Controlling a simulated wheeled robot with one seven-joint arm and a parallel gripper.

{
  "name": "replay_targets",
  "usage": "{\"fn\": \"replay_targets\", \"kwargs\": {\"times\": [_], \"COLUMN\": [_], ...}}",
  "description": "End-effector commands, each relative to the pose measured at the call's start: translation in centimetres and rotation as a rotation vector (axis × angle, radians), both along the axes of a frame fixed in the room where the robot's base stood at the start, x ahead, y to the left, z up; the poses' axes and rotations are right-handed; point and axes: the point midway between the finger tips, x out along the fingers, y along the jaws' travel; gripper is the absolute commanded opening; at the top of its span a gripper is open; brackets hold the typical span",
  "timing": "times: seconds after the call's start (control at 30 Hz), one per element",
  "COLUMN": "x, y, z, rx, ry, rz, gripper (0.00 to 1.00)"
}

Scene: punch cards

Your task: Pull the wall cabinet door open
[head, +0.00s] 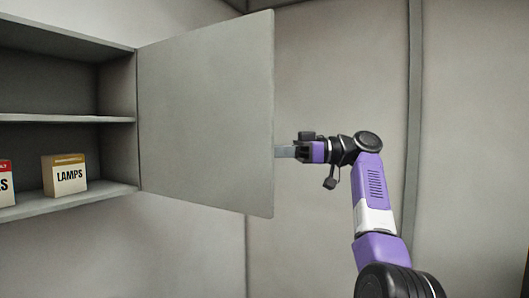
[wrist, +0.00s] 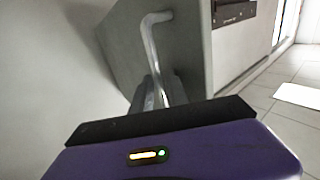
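The wall cabinet door (head: 205,110) is a flat grey panel. It stands swung wide open, hinged at the right side of the cabinet (head: 118,125), with its inner face toward the head camera. My gripper (head: 283,152) is at the door's free right edge, its fingertips partly hidden behind it. In the wrist view, a pale bent bar handle (wrist: 152,40) stands on the door's outer face (wrist: 190,55). My gripper's fingers (wrist: 152,95) close around the lower part of the handle. The handle is hidden in the head view.
A plain wall (head: 340,60) stands behind my arm. The wrist view shows tiled floor (wrist: 265,95) at right.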

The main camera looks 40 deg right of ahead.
Motion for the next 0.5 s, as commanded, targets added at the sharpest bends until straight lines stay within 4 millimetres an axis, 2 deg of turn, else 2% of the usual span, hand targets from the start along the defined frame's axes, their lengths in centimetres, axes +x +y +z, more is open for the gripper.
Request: {"fn": "replay_targets", "kwargs": {"times": [0.13, 0.5], "x": [-0.6, -3.5], "y": [-1.0, -5.7], "z": [-0.1, -0.1], "rx": [0.000, 0.000], "ry": [-0.001, 0.000], "rz": [-0.003, -0.002], "gripper": [0.19, 0.19]}}
